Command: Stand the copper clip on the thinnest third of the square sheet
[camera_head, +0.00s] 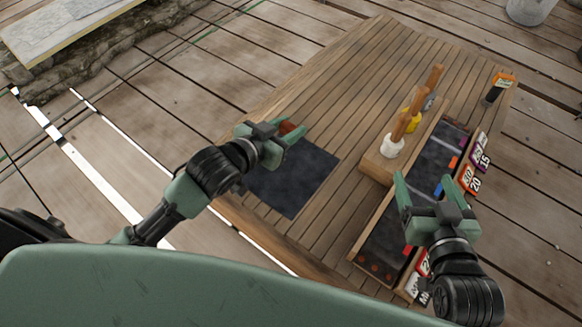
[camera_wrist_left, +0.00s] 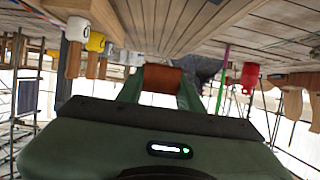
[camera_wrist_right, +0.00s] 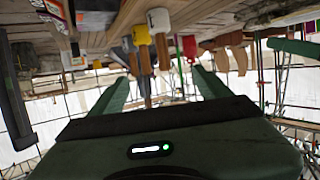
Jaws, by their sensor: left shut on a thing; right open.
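The square sheet (camera_head: 305,182) is dark slate-grey and lies flat on the slatted wooden table. My left gripper (camera_head: 290,134) is shut on the copper clip (camera_head: 287,127), over the far left part of the sheet. The clip also shows reddish-brown between the fingers in the left wrist view (camera_wrist_left: 163,79). Whether the clip touches the sheet cannot be told. Differences in the sheet's thickness cannot be made out. My right gripper (camera_head: 436,190) is open and empty above the long wooden tray (camera_head: 368,236).
A wooden block (camera_head: 379,165) holds several wooden-handled tools with white, yellow and grey heads. The tray has dark strips, coloured pieces and copper discs. Number cards (camera_head: 474,184) stand along its right side. A black and orange item (camera_head: 497,90) is at the far right corner.

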